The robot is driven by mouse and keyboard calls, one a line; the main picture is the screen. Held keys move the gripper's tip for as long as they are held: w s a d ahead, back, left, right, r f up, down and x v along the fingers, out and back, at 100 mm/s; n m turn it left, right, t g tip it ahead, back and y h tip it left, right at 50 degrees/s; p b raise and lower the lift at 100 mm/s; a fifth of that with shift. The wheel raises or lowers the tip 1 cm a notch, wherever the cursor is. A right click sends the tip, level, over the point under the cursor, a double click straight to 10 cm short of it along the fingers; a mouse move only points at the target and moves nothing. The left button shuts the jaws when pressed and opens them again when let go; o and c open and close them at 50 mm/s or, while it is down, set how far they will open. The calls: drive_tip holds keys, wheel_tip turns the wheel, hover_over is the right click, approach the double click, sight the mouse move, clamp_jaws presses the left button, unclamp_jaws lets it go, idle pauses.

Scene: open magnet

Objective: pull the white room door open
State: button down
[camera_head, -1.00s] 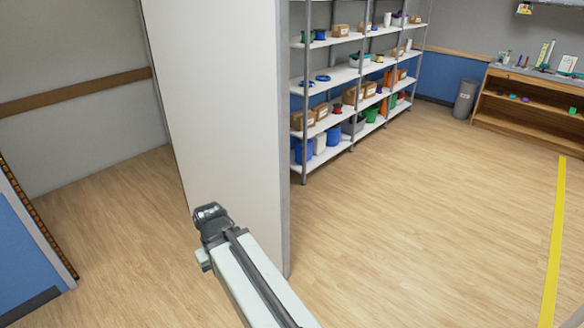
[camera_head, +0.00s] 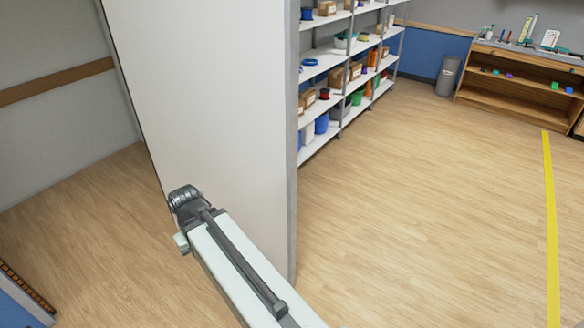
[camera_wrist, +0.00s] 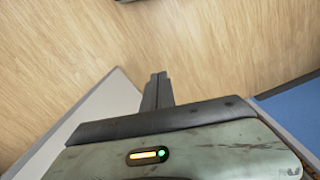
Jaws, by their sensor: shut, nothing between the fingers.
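The white room door (camera_head: 205,110) stands open as a tall panel in the left half of the head view, its free edge facing right. No handle shows on the visible face. My arm reaches up from the bottom, and its dark wrist overlaps the lower part of the door. The fingers are hidden in the head view. In the wrist view my gripper (camera_wrist: 161,77) is shut and empty, its fingertips over wood floor. A pale panel, probably the door (camera_wrist: 108,108), lies left of the fingers there. I cannot tell whether my arm touches the door.
A shelf rack (camera_head: 345,85) with boxes and bins stands behind the door's free edge. A grey bin (camera_head: 447,75) and a wooden bench (camera_head: 515,95) are at the far right. Open wood floor (camera_head: 420,210) with a yellow line (camera_head: 549,220) fills the right. Floor also shows left of the door.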

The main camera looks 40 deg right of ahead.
drive_tip(key=shift+w+a+r, duration=0.1)
drive_tip(key=shift+w+a, duration=0.05)
drive_tip(key=shift+a, duration=0.1)
